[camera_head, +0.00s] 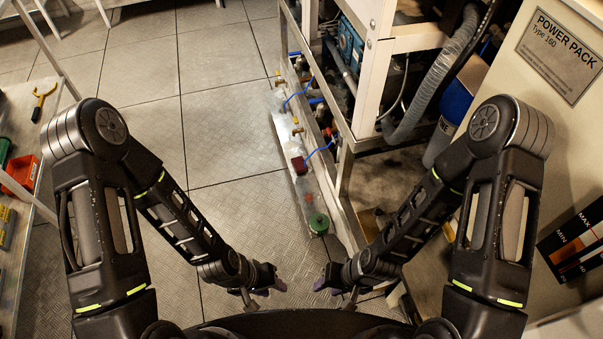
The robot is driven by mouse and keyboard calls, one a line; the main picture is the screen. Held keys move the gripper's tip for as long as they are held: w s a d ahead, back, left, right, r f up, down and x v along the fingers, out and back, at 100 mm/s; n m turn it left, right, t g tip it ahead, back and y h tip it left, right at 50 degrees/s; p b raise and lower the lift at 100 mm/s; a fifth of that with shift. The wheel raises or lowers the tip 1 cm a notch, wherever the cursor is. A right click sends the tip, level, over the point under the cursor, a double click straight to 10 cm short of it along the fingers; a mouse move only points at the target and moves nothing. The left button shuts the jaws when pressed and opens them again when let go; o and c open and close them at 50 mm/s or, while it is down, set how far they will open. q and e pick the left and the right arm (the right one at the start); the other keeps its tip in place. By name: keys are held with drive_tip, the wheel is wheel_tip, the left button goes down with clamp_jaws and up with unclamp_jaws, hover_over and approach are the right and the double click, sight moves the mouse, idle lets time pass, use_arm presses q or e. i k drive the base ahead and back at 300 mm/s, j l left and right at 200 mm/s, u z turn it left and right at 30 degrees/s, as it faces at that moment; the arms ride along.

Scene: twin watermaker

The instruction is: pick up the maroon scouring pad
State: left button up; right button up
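A small dark maroon block, which looks like the scouring pad (299,164), sits on the long pale ledge (308,190) along the foot of the machine frame. It is small in the picture, so its texture cannot be made out. My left gripper (266,290) is low in the middle of the view, nearer to me than the pad and apart from it. My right gripper (335,290) is just to the right, also apart from the pad. Both grippers are small and partly hidden by my own body, and their finger gaps are unclear.
A round green item (318,223) is at the ledge's near end. Blue hoses and brass fittings (297,130) line the ledge. The machine frame (362,90) and power pack cabinet (540,120) stand right. Shelving with a red bin (22,172) is left. The tiled floor (215,130) between is clear.

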sight(299, 164)
drive_tip(key=i+j, duration=0.95)
drive_tip(key=j, duration=0.2)
drive_tip(key=i+j, duration=0.5)
drive_tip(key=i, duration=0.5)
drive_tip(key=j+z, duration=0.05)
